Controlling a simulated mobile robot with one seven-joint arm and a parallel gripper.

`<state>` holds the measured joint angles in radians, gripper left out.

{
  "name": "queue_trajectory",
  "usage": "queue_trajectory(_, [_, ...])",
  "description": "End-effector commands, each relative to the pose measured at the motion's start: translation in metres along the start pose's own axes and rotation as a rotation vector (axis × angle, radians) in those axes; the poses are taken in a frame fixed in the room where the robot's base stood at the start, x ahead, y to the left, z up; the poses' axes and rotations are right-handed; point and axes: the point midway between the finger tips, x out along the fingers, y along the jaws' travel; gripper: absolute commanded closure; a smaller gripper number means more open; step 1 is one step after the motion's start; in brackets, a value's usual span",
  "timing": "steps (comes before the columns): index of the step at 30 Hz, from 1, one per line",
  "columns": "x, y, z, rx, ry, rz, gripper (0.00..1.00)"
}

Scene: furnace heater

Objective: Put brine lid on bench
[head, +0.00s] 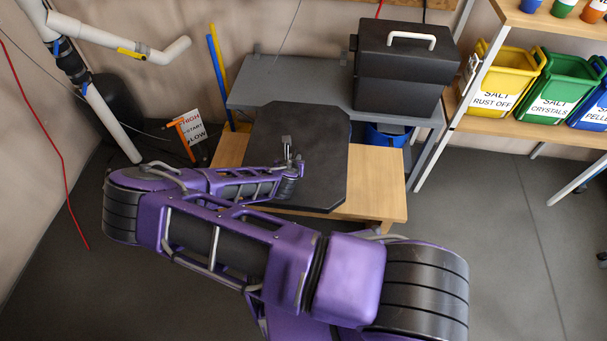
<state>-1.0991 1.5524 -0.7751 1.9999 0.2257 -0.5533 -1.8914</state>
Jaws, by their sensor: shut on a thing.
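The brine lid, a flat black panel with cut corners (322,150), shows in the head view over the low wooden bench (382,185). The bench's light wood shows to the left and right of the lid and along the front. My gripper (287,147) is at the left middle of the lid, shut on it. The wrist and arm come in from the left and hide the lid's lower left part. I cannot tell whether the lid touches the bench or is held just above it.
A grey shelf (290,82) stands behind the bench, with a black box (400,75) on it. A blue container (385,136) is below. Yellow (507,80), green (565,88) and blue salt bins stand right. Pipes (110,120) and a sign (190,130) are left.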

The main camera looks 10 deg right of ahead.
Motion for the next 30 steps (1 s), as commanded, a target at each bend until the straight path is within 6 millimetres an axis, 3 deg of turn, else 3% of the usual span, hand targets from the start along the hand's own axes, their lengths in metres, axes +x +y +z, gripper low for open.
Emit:
queue_trajectory(6, [0.026,-0.001,-0.033,0.002,-0.001,-0.001,1.00])
queue_trajectory(21, [0.059,0.000,-0.074,0.001,-0.001,0.000,1.00])
queue_trajectory(30, [0.060,0.000,-0.075,0.002,-0.002,0.001,1.00])
